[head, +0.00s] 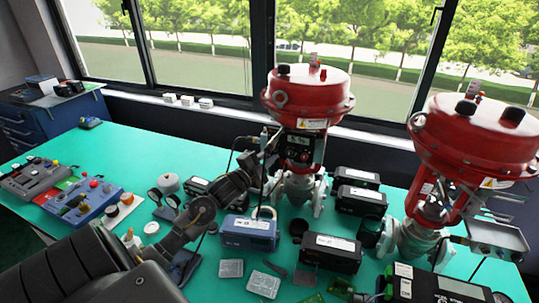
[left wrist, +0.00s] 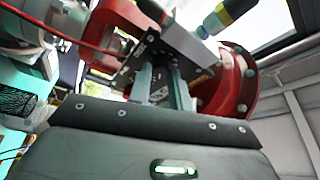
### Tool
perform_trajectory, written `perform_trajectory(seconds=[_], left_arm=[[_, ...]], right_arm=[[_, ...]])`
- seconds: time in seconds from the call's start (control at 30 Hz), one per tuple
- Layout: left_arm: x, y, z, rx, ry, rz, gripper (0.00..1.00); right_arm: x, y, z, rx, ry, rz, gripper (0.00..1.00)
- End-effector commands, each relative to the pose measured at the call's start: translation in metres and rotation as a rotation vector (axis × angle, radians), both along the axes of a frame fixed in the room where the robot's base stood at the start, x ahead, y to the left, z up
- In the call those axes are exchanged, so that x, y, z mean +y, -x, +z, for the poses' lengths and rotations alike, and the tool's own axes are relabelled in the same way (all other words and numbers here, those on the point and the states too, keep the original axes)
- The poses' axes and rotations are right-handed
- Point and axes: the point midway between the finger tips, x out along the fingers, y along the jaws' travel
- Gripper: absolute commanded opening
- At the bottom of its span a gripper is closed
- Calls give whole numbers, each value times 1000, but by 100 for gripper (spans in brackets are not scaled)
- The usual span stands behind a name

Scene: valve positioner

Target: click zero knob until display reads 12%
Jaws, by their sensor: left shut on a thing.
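The valve positioner (head: 299,148) is a dark box with a small display, mounted under the left red actuator (head: 308,95). The display is too small to read. My left gripper (head: 268,158) is at the positioner's left side. In the left wrist view the two fingers (left wrist: 161,82) reach up to the positioner's metal housing (left wrist: 165,58) and are close together. They are shut at what appears to be the zero knob, which the fingertips hide. My right gripper is in neither view.
A second red actuator (head: 470,138) stands at right. Blue and black boxes, such as the blue box (head: 248,233) and a black box (head: 330,252), crowd the green table (head: 120,150) around the valve. Control panels (head: 92,200) lie at left. A red cable (left wrist: 50,38) runs near the gripper.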

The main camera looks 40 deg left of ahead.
Motion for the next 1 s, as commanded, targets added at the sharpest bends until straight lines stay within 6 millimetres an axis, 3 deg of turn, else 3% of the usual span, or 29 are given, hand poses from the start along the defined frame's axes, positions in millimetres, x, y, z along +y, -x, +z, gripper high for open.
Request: perform_trajectory(seconds=[0.6,0.63,0.77,1.0], left_arm=[[0,0,0,17,-49,0,0],[0,0,0,17,-49,0,22],[0,0,0,17,-49,0,39],[0,0,0,17,-49,0,42]], right_arm=[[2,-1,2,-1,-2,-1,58],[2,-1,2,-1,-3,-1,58],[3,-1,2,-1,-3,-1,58],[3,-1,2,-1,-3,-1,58]])
